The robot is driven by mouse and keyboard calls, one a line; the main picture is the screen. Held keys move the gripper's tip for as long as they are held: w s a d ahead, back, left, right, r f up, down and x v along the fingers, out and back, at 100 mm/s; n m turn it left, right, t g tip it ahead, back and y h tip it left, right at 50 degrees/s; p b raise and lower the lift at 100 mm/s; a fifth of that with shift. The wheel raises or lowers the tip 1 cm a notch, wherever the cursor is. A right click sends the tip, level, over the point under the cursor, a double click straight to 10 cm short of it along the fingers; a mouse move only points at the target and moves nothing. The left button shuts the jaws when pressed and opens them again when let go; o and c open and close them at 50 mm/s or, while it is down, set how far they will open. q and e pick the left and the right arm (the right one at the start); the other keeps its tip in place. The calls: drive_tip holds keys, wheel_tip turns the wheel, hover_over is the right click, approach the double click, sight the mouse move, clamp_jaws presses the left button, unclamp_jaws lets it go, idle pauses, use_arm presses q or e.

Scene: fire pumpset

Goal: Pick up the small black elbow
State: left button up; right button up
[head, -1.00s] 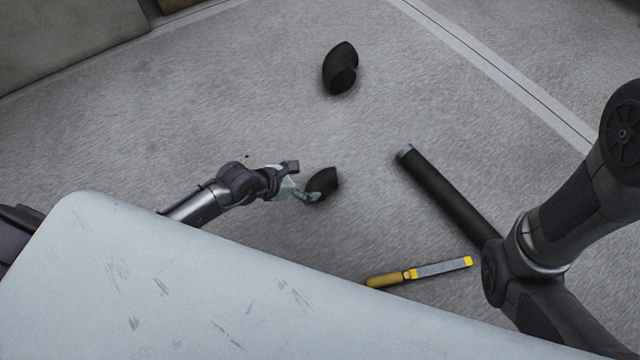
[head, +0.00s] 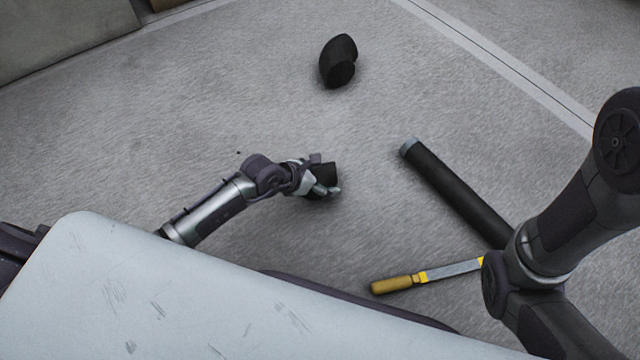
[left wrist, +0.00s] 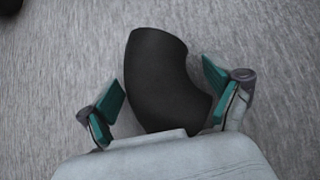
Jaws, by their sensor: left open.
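The small black elbow (head: 325,174) lies on the grey floor near the middle of the head view, partly hidden by my left gripper (head: 325,188). In the left wrist view the elbow (left wrist: 165,80) shows as a curved black pipe piece between the two green-padded fingers of my left gripper (left wrist: 160,100). These fingers are open on either side of it. The elbow's lower end is hidden behind the gripper's palm. A larger black elbow (head: 338,62) lies farther back on the floor. My right arm comes in at the right, but its gripper is out of view.
A black pipe (head: 455,192) with a grey end lies to the right. A file with a wooden handle (head: 397,284) lies in front of it. A pale scratched surface (head: 150,290) fills the lower left. The floor left of the large elbow is clear.

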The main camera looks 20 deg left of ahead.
use_arm(q)
drive_tip(key=shift+r, duration=0.1)
drive_tip(key=c, duration=1.6)
drive_tip(key=shift+r, duration=0.15)
